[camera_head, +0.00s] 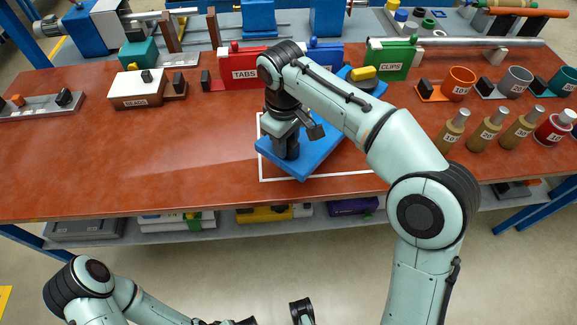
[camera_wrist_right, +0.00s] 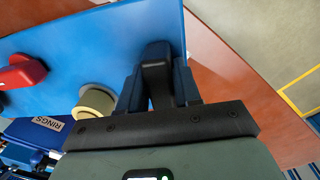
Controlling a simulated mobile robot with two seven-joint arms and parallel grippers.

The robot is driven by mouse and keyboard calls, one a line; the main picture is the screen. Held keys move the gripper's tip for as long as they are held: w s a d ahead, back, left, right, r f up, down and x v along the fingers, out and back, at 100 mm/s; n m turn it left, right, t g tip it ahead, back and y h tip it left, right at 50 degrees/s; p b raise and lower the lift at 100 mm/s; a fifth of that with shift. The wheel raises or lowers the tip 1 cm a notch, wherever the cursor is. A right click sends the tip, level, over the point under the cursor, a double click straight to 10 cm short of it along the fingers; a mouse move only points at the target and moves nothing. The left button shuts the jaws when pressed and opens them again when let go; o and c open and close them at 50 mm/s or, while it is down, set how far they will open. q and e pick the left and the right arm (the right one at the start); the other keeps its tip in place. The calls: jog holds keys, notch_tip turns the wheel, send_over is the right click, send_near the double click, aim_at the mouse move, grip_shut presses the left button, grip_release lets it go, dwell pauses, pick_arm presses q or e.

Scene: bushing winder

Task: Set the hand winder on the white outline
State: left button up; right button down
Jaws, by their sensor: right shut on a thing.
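The hand winder has a blue base plate (camera_head: 318,160), turned diagonally over the white outline (camera_head: 262,172) on the red-brown bench. Its left and front corners reach across the outline's left and front lines; I cannot tell whether it rests or hangs just above. My right gripper (camera_head: 287,143) is shut on a dark upright post near the plate's front left corner. In the right wrist view the post (camera_wrist_right: 156,70) stands between the fingers, with the blue plate (camera_wrist_right: 90,45) behind. My left arm enters at the bottom left; its gripper is mostly cut off.
Cups and several labelled bottles (camera_head: 487,130) stand at the right. The bench's left front (camera_head: 130,160) is clear.

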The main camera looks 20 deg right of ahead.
notch_tip(320, 180, down, 9)
jog(key=shift+r+b, duration=0.15)
jog(key=shift+b, duration=0.7)
jog(key=c, duration=0.8)
grip_release()
jog(key=r+p, duration=0.1)
jog(key=r, duration=0.5)
jog(key=r+p, duration=0.2)
jog(key=r, duration=0.4)
jog(key=shift+s+a, duration=0.15)
jog(key=shift+a, duration=0.05)
